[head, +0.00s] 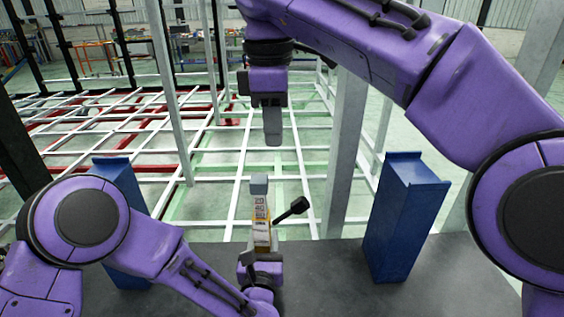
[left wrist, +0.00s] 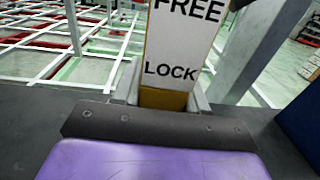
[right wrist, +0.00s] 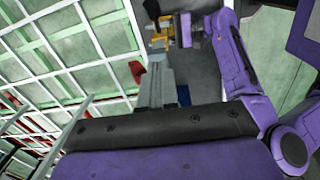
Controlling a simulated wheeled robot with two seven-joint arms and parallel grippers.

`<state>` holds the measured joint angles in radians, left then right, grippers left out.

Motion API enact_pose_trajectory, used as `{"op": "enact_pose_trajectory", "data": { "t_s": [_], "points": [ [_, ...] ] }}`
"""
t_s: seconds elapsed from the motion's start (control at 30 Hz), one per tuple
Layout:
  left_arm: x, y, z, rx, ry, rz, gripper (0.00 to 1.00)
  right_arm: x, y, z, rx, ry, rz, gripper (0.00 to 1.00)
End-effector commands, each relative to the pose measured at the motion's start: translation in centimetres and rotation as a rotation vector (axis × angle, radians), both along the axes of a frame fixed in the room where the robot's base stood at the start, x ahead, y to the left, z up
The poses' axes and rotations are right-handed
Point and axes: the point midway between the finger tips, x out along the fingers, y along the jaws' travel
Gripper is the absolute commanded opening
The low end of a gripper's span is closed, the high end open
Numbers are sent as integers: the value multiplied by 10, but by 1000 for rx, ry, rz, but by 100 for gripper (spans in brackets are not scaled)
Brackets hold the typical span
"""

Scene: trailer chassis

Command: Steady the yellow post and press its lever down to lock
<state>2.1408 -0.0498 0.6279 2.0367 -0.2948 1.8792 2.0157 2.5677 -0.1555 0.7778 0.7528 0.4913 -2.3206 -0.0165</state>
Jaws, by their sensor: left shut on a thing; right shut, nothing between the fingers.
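The yellow post (head: 262,236) stands upright near the front edge of the dark surface, with a white label strip and a grey top. In the left wrist view the label (left wrist: 180,42) reads FREE above LOCK, with yellow (left wrist: 162,99) below. A black lever (head: 292,209) sticks out from the post, angled up to the right. My left gripper (head: 260,257) is shut around the post low down. My right gripper (head: 273,140) is shut and empty, pointing down above the post and apart from it. The post's yellow part also shows in the right wrist view (right wrist: 160,38).
A blue block (head: 403,215) stands to the right and another (head: 122,190) to the left behind my left arm. A grey upright beam (head: 346,150) rises just right of the lever. Behind lies a white and red floor frame (head: 100,125).

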Motion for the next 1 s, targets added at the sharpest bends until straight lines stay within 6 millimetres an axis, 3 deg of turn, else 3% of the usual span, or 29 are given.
{"op": "enact_pose_trajectory", "data": {
  "t_s": [0.37,0.83,1.0],
  "points": [
    [0,0,1,-1,-2,0,0,0,-1,-8,-4,3,-1,0],
    [0,0,1,-1,-2,0,0,4,-5,-104,-4,4,2,0],
    [0,0,1,-1,-2,0,0,8,-24,-121,-1,2,0,0]
  ]
}}
